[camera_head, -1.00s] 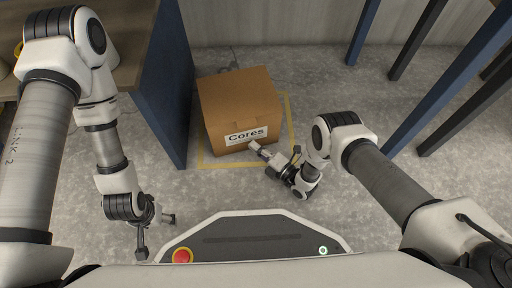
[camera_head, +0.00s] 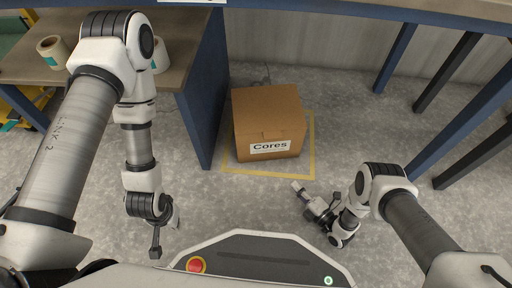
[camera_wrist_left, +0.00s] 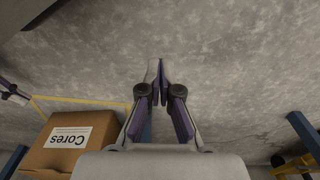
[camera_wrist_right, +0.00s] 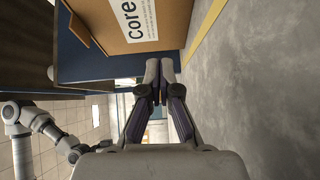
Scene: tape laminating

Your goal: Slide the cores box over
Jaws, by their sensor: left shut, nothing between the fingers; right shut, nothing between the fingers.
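The cardboard cores box (camera_head: 268,122), labelled "Cores", stands on the floor in the head view. It sits within a yellow floor outline (camera_head: 313,148), nearer its left side. It also shows in the left wrist view (camera_wrist_left: 38,158) and at the top of the right wrist view (camera_wrist_right: 165,22). My right gripper (camera_head: 297,187) is shut and empty, low in front of the box's right front side and apart from it. My left gripper (camera_wrist_left: 161,68) is shut and empty over bare floor, away from the box.
A blue-sided table (camera_head: 212,105) stands close to the left of the box, with paper rolls (camera_head: 53,50) on top. Blue table legs (camera_head: 395,58) stand at the right. Concrete floor (camera_head: 345,120) is open right of the box.

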